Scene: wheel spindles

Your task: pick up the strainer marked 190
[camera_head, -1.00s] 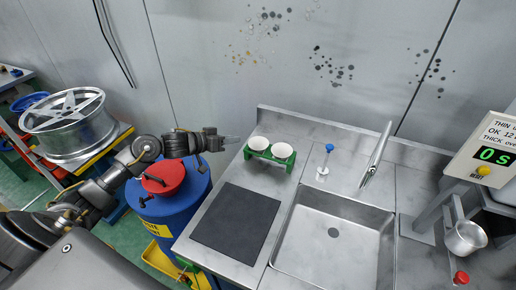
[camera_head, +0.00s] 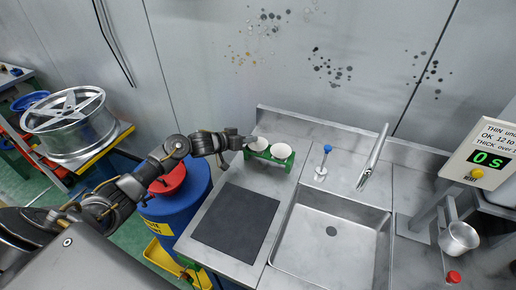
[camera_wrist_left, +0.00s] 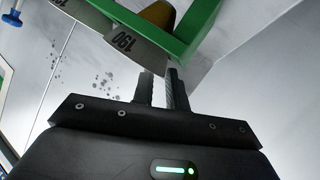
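The strainer marked 190 (camera_wrist_left: 125,42) shows in the left wrist view as a pale rim with its dark number upside down, seated in a green rack (camera_wrist_left: 185,42). In the head view, the rack (camera_head: 268,157) holds two white strainers side by side, a left one (camera_head: 258,143) and a right one (camera_head: 281,151). The numbers cannot be read there. My left gripper (camera_head: 247,141) is beside the left strainer, at the rack's left end. In the left wrist view its fingers (camera_wrist_left: 160,75) stand apart with nothing between them, just short of the marked rim. My right gripper is out of view.
A blue-knobbed fitting (camera_head: 324,158) and a tap (camera_head: 374,157) stand right of the rack, behind the sink (camera_head: 333,240). A dark mat (camera_head: 235,222) lies in front. A blue drum (camera_head: 180,207) stands left of the counter. A timer panel (camera_head: 485,150) is at right.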

